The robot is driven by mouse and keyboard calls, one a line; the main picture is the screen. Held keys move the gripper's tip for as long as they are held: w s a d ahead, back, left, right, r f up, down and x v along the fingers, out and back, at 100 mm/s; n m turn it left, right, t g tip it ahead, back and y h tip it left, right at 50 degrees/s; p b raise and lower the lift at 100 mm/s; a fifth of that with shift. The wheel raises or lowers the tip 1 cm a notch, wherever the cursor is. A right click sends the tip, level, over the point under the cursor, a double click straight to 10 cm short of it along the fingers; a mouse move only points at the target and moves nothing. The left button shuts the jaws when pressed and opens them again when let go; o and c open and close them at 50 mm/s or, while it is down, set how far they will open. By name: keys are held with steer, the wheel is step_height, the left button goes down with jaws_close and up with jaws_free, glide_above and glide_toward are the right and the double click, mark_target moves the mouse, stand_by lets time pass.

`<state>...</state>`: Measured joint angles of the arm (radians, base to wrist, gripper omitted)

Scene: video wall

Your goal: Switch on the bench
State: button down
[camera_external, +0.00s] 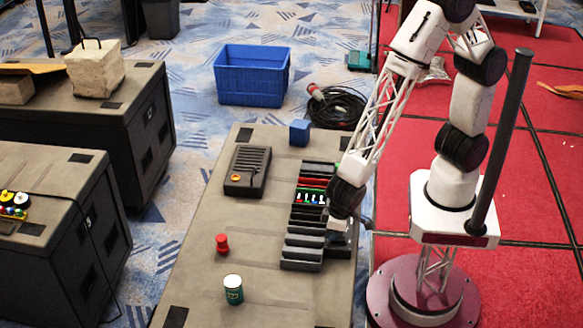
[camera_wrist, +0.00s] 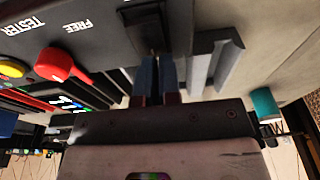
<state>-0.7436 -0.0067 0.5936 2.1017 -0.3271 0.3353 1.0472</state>
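The bench unit (camera_external: 302,243) is a dark, ribbed rack with red, green and lit parts on the grey case top. In the wrist view its dark panel (camera_wrist: 95,22) carries the words TESTER and FREE upside down, a red lever knob (camera_wrist: 62,65) and a black switch (camera_wrist: 150,28) in a dark recess. My gripper (camera_wrist: 157,62) has its blue fingers close together, pointing at this switch; whether they touch it is unclear. In the external view my gripper (camera_external: 337,224) is low over the unit's right side, its fingertips largely hidden.
A blue crate (camera_external: 252,75) and coiled black cable (camera_external: 338,108) lie beyond. The case's left part has free room.

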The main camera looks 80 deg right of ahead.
mark_target(343, 239)
steer(key=shift+s+d+f, duration=0.25)
steer(key=shift+d+f, duration=0.05)
steer(key=shift+f, duration=0.2)
steer(key=shift+s+d+f, duration=0.25)
steer(key=shift+f, duration=0.2)
steer(key=shift+s, duration=0.2)
steer(key=shift+s+r, duration=0.15)
steer(key=shift+s, duration=0.45)
steer(key=shift+a+r, duration=0.1)
steer(key=shift+r, duration=0.7)
step_height(343, 239, up, 14)
steer(key=s, duration=0.1)
steer(key=shift+a, duration=0.45)
steer(key=shift+f, duration=0.1)
